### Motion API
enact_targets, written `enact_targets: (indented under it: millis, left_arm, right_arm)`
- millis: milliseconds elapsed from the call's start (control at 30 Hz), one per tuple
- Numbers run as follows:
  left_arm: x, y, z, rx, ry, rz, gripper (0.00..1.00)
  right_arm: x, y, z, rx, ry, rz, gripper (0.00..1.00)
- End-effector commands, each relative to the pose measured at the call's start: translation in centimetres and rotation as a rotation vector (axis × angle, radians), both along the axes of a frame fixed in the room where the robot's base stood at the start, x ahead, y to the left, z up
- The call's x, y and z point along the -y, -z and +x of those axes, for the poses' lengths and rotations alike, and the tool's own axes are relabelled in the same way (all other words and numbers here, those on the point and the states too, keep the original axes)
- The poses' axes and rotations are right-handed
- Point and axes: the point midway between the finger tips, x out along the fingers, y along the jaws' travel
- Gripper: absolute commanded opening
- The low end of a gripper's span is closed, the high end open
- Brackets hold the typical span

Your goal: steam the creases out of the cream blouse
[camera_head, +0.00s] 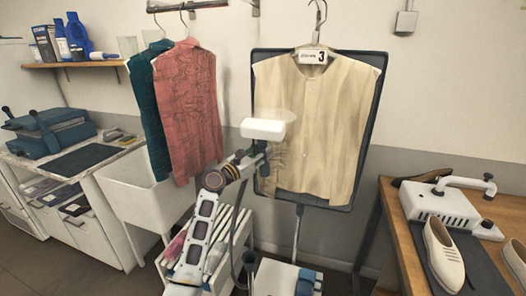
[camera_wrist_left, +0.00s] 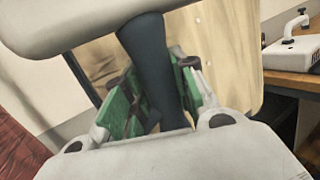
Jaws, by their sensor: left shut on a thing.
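The cream blouse (camera_head: 325,125) hangs on a hanger in front of a dark upright board (camera_head: 376,75), with a tag numbered 3 at its neck. Fine creases show on its lower left part. My left gripper (camera_head: 257,158) is shut on the dark handle (camera_wrist_left: 150,65) of the steamer. The white steamer head (camera_head: 263,129) is in front of the blouse's left edge, with a faint pale haze above it. Whether it touches the cloth I cannot tell. The blouse (camera_wrist_left: 230,55) also shows behind the gripper in the left wrist view. My right gripper is out of view.
A creased red shirt (camera_head: 188,110) and a teal garment (camera_head: 148,115) hang from a rail at left, over a white basin (camera_head: 135,205). A slatted white rack (camera_head: 230,225) is below my arm. A wooden table (camera_head: 400,225) at right holds shoes and a white device (camera_head: 440,205).

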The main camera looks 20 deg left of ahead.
Motion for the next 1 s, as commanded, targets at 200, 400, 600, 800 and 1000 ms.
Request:
enact_targets:
  millis: [200, 400, 600, 800, 1000]
  left_arm:
    - [0.0, 0.0, 0.0, 0.003, -0.001, -0.001, 0.0]
    - [0.0, 0.0, 0.0, 0.003, -0.001, -0.001, 0.0]
    - [0.0, 0.4, 0.0, 0.003, -0.001, -0.001, 0.0]
    - [0.0, 1.1, 0.0, 0.002, -0.001, -0.001, 0.0]
    - [0.0, 1.7, 0.0, 0.002, -0.001, 0.0, 0.0]
  right_arm:
    - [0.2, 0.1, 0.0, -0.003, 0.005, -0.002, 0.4]
    - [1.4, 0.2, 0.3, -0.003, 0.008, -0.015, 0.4]
    - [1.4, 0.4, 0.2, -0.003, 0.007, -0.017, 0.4]
    - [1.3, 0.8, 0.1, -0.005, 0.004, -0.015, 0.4]
    - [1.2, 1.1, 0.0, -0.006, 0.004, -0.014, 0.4]
